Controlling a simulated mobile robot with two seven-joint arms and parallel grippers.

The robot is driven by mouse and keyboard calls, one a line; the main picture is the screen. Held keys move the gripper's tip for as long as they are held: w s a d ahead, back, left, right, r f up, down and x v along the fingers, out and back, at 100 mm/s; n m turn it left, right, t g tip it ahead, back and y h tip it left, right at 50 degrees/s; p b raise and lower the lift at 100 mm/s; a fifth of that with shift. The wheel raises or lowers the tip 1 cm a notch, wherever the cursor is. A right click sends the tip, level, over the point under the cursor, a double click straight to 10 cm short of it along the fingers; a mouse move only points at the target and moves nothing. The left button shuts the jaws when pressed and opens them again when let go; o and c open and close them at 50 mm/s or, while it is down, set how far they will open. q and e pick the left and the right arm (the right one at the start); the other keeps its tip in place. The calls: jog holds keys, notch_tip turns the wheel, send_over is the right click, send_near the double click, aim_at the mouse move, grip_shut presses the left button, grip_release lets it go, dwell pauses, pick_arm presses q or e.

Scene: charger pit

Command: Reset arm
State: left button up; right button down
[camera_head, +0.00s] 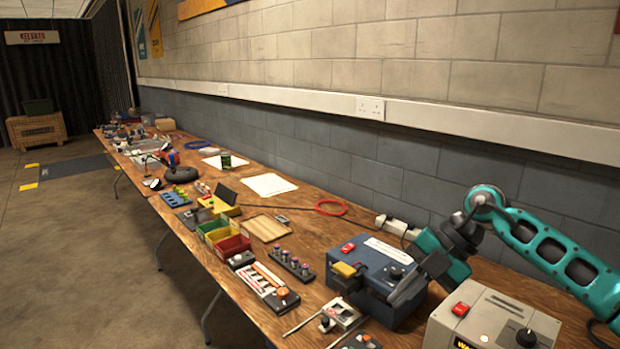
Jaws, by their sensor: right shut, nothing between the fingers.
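My right arm comes in from the right in teal and dark grey. My right gripper (404,293) points down to the left, in front of the right side of the blue charger box (368,262). It is shut and holds nothing. I cannot tell whether its fingers touch the box. The blue box has a red switch, a yellow block, a white label and a dark knob on top; its right side is partly hidden by the gripper. My left gripper is not in view.
A grey box (490,318) with a red switch and black knob stands close by at the lower right. Red, yellow and green bins (232,246), a wooden tray (267,228) and a red cable ring (331,207) lie along the table. The wall runs behind it; open floor (90,260) is left.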

jog(key=s+a+r+m+t+y, duration=0.2)
jog(key=a+r+m+t+y, duration=0.5)
jog(key=a+t+y, duration=0.5)
jog(key=s+d+f+m+t+h, duration=0.4)
jog(key=d+f+m+h, duration=0.8)
jog(key=m+h, duration=0.7)
jog(key=s+d+f+g, duration=0.2)
jog(key=s+f+g, duration=0.2)
jog(key=s, duration=0.4)
jog(key=s+d+f+m+g, duration=0.1)
jog(key=s+f+g, duration=0.25)
jog(key=s, duration=0.35)
jog(key=s+d+f+g, duration=0.2)
jog(key=s+f+g, duration=0.2)
jog(key=s, duration=0.4)
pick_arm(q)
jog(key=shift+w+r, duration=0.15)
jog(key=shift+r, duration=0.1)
pick_arm(e)
jog(key=w+a+f+t+y, duration=0.1)
jog(key=w+a+f+t, duration=0.2)
jog(key=w+f+t, duration=0.4)
jog(key=shift+f, duration=0.95)
